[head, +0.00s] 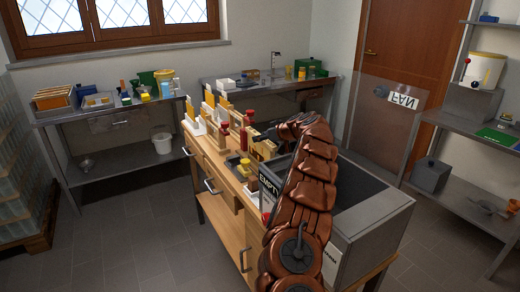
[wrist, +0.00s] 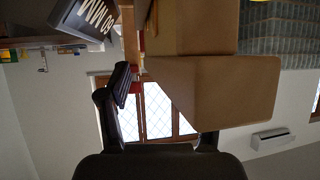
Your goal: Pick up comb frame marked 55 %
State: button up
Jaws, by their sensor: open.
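My gripper (head: 264,136) is over the bench at the front end of the row, partly hidden by my arm. In the wrist view my gripper (wrist: 160,115) is open, with nothing seen held between its fingers. A plain brown panel (wrist: 225,90) is close in front of the right finger; I cannot tell what it is.
A grey box with a dark top (head: 365,220) and a sign reading EMPTY (head: 270,188) are at the bench's near end. A clear FAN panel (head: 385,120) stands behind. Side tables hold containers. Grey floor (head: 130,235) is free at left.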

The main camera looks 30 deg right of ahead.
jog(key=shift+x, duration=0.9)
jog(key=shift+a, duration=0.1)
jog(key=shift+c, duration=0.2)
grip_shut()
